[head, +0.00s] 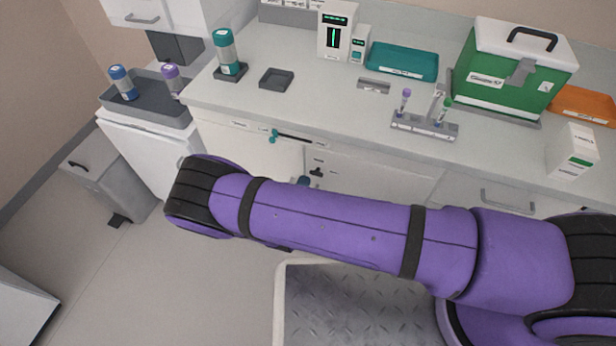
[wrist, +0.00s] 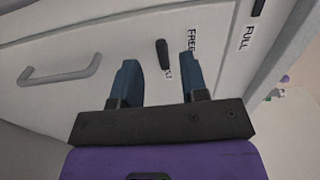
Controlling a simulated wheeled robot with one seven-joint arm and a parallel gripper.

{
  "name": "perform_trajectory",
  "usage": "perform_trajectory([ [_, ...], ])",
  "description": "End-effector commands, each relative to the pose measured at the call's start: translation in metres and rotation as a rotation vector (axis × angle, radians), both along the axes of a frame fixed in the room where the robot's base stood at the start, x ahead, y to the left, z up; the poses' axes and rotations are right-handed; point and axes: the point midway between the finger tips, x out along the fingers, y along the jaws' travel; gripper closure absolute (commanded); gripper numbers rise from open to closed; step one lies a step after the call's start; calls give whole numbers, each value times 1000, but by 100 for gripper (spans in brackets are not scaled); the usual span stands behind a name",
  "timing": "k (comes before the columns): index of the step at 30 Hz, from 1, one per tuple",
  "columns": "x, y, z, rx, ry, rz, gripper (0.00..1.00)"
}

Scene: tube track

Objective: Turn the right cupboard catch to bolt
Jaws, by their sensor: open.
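A small black catch (wrist: 163,54) sits on the pale cupboard front in the wrist view, pointing along the gap between my fingers. A label reading FREE stands beside it, and a second label is partly hidden behind the right finger. My gripper (wrist: 158,64) is open, with one blue finger on each side of the catch; I cannot tell whether either finger touches it. In the head view a black catch (head: 317,172) shows below the counter, just above my arm. Only a bit of blue of my gripper (head: 303,181) shows there.
A drawer handle (wrist: 60,72) is on the left in the wrist view, and a FULL label (wrist: 248,38) is at upper right. A teal-ended lever (head: 290,136) projects under the counter edge. The counter (head: 320,105) holds a tube rack (head: 425,127) and a green box (head: 505,78).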

Motion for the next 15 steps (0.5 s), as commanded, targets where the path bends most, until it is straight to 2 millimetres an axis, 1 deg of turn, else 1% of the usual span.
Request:
perform_trajectory([
  [1,-10,5,0,-1,1,4,60],
  [6,-36,14,0,0,1,2,60],
  [10,-48,18,0,0,1,1,60],
  [15,-54,20,0,0,1,1,60],
])
